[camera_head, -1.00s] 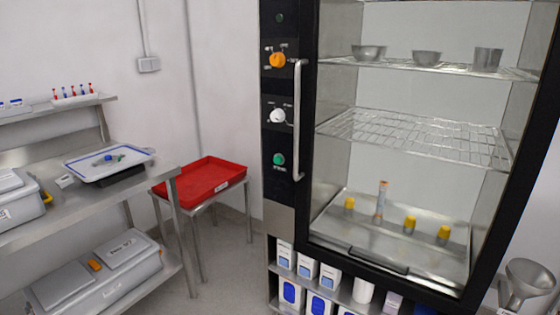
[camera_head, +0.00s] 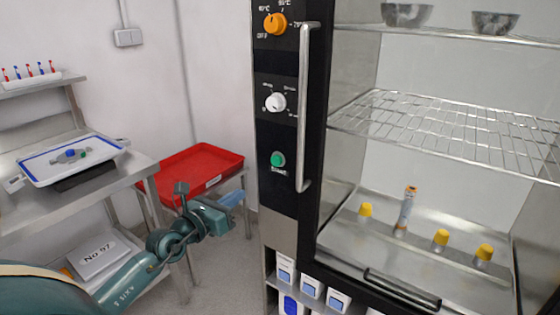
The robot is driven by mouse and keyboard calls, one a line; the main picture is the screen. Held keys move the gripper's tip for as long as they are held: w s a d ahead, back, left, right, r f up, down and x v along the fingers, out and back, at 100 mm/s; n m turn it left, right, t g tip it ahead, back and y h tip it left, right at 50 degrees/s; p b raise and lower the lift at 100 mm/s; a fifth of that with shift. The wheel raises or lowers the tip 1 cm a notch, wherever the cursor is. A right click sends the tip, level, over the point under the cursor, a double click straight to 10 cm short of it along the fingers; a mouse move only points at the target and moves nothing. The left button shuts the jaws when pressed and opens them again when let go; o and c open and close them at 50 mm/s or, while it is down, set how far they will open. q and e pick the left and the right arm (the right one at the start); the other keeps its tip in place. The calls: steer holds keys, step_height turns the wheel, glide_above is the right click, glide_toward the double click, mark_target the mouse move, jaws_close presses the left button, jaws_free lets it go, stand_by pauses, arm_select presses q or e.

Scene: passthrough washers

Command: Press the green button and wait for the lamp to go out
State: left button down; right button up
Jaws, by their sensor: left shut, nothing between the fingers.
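The green button (camera_head: 278,160) is on the black control panel (camera_head: 277,190) of the tall washer cabinet, below a white knob (camera_head: 275,102) and an orange knob (camera_head: 275,23). The lamp is out of the frame above the orange knob. My left gripper (camera_head: 236,196) is shut and empty. It is in front of the red tray, to the left of and a little below the button, and apart from it. My right gripper is not in view.
A vertical door handle (camera_head: 305,110) stands just right of the button. Behind the glass are a wire shelf (camera_head: 450,130) and several yellow-capped vials. A red tray (camera_head: 190,172) on a stand and a steel bench (camera_head: 125,178) are at the left.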

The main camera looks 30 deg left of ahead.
arm_select(q)
steer(key=shift+w+a+r+m, duration=0.45)
steer(key=shift+w+a+m, duration=0.15)
steer(key=shift+w+a, duration=0.1)
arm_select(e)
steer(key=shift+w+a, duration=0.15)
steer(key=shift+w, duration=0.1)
arm_select(q)
glide_toward(275, 162)
steer(key=w, duration=0.5)
steer(key=shift+w+d+r, duration=0.1)
steer(key=shift+w+d, duration=0.2)
steer(key=shift+w, duration=0.6)
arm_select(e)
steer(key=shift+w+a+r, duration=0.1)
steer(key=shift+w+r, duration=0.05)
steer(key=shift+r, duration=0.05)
